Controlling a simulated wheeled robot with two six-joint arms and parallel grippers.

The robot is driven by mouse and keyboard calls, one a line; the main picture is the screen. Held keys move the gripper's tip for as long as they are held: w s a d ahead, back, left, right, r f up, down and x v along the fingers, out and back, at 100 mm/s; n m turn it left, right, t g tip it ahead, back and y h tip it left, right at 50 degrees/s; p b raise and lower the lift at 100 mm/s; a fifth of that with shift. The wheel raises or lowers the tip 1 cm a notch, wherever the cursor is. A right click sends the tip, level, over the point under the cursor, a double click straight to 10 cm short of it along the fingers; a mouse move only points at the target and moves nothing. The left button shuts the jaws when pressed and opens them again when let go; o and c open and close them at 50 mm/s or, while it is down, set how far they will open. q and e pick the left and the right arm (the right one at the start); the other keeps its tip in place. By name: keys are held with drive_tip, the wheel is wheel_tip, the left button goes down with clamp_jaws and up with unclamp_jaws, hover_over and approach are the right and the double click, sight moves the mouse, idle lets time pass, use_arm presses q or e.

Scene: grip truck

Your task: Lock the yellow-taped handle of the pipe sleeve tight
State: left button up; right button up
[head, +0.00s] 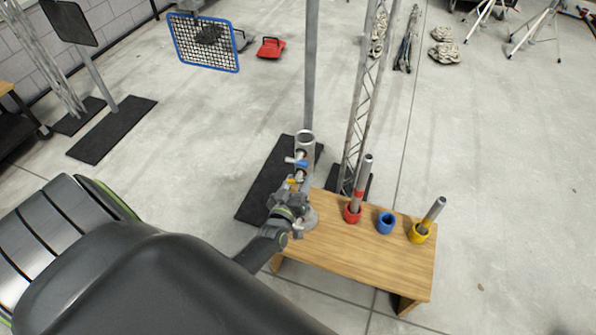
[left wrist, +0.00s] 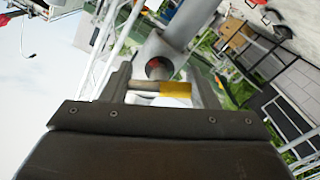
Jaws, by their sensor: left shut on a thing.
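The pipe sleeve (head: 305,141) is a grey metal tube standing upright around a pole behind the left edge of the wooden table. A blue-taped handle (head: 301,164) sticks out of its side. The yellow-taped handle (head: 292,181) is lower, mostly covered by my left gripper (head: 293,187). In the left wrist view, the yellow-taped handle (left wrist: 176,90) lies crosswise between the fingers of my left gripper (left wrist: 160,88), which is shut on it. The sleeve (left wrist: 156,48) is just beyond, with a round dark opening. My right gripper is not in view.
The wooden table (head: 350,258) carries a red cup (head: 352,214) and a yellow cup (head: 418,235) with metal tubes in them, and an empty blue cup (head: 386,222). A lattice truss (head: 361,120) rises close right of the pole (head: 311,65).

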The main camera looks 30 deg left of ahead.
use_arm(q)
drive_tip(key=shift+f+m+p, duration=0.1)
drive_tip(key=shift+m+p, duration=0.35)
drive_tip(key=shift+m, duration=1.25)
drive_tip(key=o, duration=1)
drive_tip(key=shift+s, duration=0.1)
drive_tip(key=v, duration=1.7)
drive_tip(key=shift+s+a+f, duration=0.1)
drive_tip(key=shift+s+a, duration=0.05)
drive_tip(key=shift+f, duration=0.1)
